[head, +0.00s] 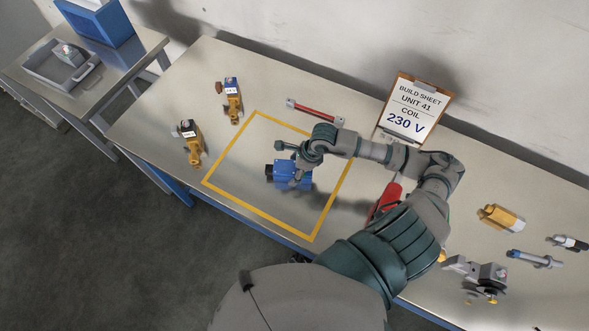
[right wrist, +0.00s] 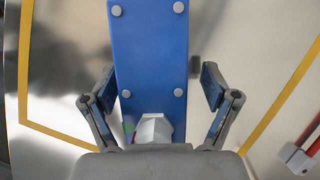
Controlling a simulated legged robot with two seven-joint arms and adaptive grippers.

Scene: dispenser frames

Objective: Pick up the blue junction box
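The blue junction box (head: 283,173) lies inside the yellow taped rectangle (head: 228,202) on the bench, with a dark fitting at its left end. My right gripper (head: 291,162) is over it and hides part of it. In the right wrist view the box (right wrist: 150,60) shows a long blue face with light round screw heads and a pale hexagonal fitting (right wrist: 152,128) near the palm. The fingers of my right gripper (right wrist: 158,86) are spread on either side of the box, with a gap showing at least on the right. My left gripper is not in view.
A build sheet (head: 412,107) reading 230 V stands at the back. Several parts, including a brass block (head: 500,218), lie at the right. A side table holds a grey tray (head: 38,62).

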